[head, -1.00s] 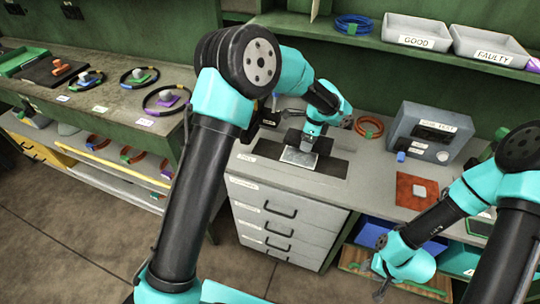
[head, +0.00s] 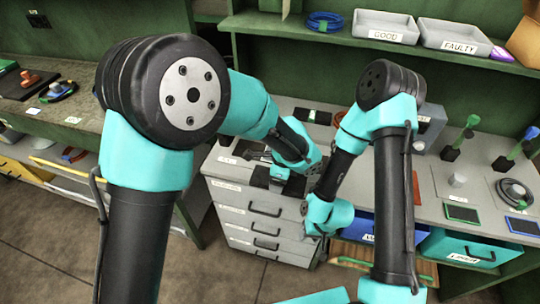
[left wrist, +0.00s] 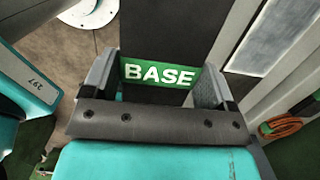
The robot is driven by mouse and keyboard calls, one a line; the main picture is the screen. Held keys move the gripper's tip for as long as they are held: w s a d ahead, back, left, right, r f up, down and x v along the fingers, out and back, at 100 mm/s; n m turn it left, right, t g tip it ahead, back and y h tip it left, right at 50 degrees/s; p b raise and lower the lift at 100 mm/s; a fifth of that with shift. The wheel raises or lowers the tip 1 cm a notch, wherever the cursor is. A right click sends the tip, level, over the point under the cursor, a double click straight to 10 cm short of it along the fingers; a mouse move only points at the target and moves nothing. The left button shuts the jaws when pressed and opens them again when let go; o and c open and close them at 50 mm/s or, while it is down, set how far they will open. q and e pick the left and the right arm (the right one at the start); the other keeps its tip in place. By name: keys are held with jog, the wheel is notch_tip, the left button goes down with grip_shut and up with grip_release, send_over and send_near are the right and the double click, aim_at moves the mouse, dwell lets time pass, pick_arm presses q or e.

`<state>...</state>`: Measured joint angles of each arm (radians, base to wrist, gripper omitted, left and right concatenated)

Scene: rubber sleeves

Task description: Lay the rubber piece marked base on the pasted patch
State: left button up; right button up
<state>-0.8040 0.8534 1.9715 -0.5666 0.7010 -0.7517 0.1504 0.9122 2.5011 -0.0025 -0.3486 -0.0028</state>
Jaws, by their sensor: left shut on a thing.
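The black rubber piece (left wrist: 172,28) fills the top middle of the left wrist view, with a green label reading BASE (left wrist: 160,75). My left gripper (left wrist: 158,80) is shut on it, one finger at each side of the label. In the head view my left gripper (head: 282,172) is over the front of the bench above the drawers, partly hidden by my arm. My right gripper (head: 320,243) hangs in front of the drawers; its fingers are too small to read. I cannot make out the pasted patch; a red mat (head: 416,188) is mostly behind my right arm.
A pale metal plate (left wrist: 274,35) lies on the bench beside the held piece. An orange ring (left wrist: 284,125) is at the right. In the head view a blue drawer (head: 362,226) and a teal drawer (head: 462,248) stand open-fronted below the bench. GOOD (head: 385,27) and FAULTY (head: 448,36) trays sit above.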

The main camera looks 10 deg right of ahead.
pick_arm(q)
jog(key=shift+w+d, duration=0.1)
jog(key=w+d, duration=0.1)
jog(key=w, duration=0.4)
jog(key=w+d+f, duration=0.1)
jog(key=w, duration=0.3)
jog(key=w+d, duration=0.2)
jog(key=w, duration=0.3)
jog(key=shift+w+d+f, duration=0.1)
jog(key=shift+w+f, duration=0.1)
jog(key=shift+w, duration=0.15)
jog(key=shift+w, duration=0.15)
jog(key=shift+w+d+f, duration=0.1)
jog(key=shift+w+f, duration=0.05)
jog(key=shift+f, duration=1.65)
jog(key=shift+f, duration=0.15)
jog(key=o, duration=1)
